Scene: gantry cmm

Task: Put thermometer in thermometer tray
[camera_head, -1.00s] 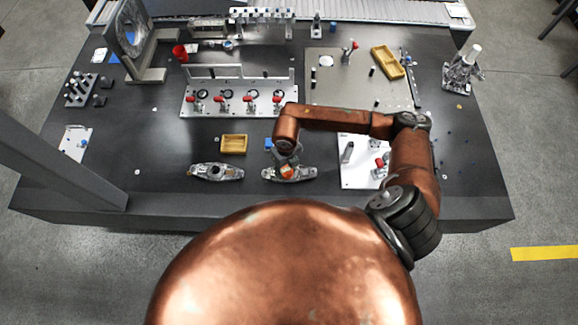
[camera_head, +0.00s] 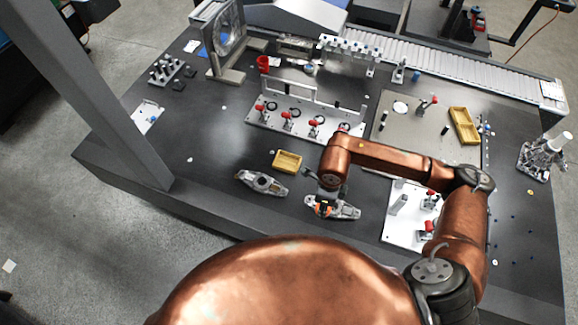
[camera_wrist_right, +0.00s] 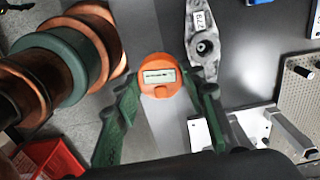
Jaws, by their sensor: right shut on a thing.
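The thermometer is an orange device with a small grey display (camera_wrist_right: 158,76), seen in the right wrist view. My right gripper (camera_wrist_right: 163,92) is shut on it, with a green finger on each side. In the head view the right gripper (camera_head: 323,203) is low at the table's front, at the left end of a metal casting; a bit of orange shows there. A yellow tray (camera_head: 287,162) lies left of and behind the gripper. Another yellow tray (camera_head: 464,126) lies at the right on a grey plate. I cannot tell which is the thermometer tray. My left gripper is not in view.
A second metal casting (camera_head: 262,183) lies left of the gripper. A fixture with red clamps (camera_head: 300,128) stands behind the near tray. A white plate with clamps (camera_head: 403,231) is at the right. The table's left front (camera_head: 170,160) is mostly clear.

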